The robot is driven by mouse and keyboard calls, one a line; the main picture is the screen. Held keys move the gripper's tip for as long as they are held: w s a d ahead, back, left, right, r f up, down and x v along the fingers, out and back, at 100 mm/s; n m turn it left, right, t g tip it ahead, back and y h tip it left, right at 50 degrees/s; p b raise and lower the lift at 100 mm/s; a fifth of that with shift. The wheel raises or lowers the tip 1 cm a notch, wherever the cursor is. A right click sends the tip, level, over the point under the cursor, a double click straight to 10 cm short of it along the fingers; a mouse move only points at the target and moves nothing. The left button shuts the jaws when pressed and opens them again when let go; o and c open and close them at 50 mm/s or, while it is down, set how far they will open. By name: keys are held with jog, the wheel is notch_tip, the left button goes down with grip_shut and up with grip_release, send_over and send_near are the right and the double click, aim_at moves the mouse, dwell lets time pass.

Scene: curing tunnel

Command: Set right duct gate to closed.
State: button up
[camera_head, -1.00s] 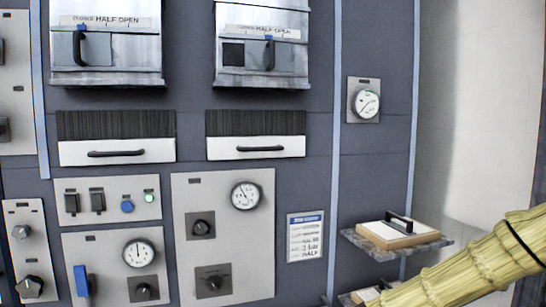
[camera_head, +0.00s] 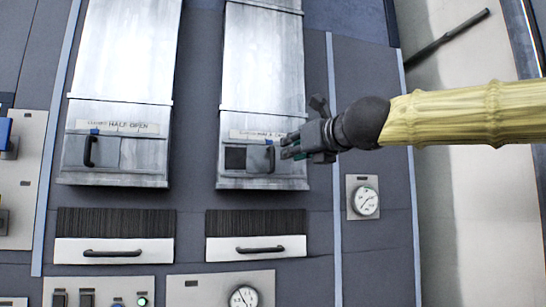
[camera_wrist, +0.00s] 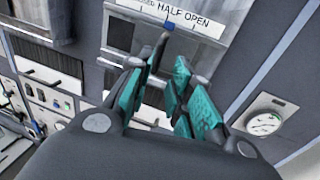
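The right duct gate (camera_head: 258,158) is a metal slide plate at the foot of the right duct. Its blue pointer (camera_head: 269,142) stands about under HALF on the scale, as in the wrist view (camera_wrist: 171,25). A dark opening (camera_head: 235,158) shows left of the plate. The gate's dark upright handle (camera_head: 271,159) is on the plate. My gripper (camera_head: 288,149) is just right of the handle, in front of the duct. In the wrist view its teal-padded fingers (camera_wrist: 163,75) are apart. I cannot tell whether they touch the handle.
The left duct gate (camera_head: 105,152) has its pointer at the CLOSED end. Two white drawers (camera_head: 115,251) (camera_head: 256,247) with black handles are below the ducts. A round gauge (camera_head: 366,201) is at the lower right. The wall between the ducts is clear.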

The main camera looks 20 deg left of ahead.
aim_at(274, 153)
jog(key=p+x, duration=0.3)
jog(key=x, duration=0.7)
jog(key=shift+w+a+r, duration=0.15)
jog(key=shift+w+a, duration=0.1)
jog(key=shift+a, duration=0.05)
jog(key=shift+c, duration=0.3)
grip_shut()
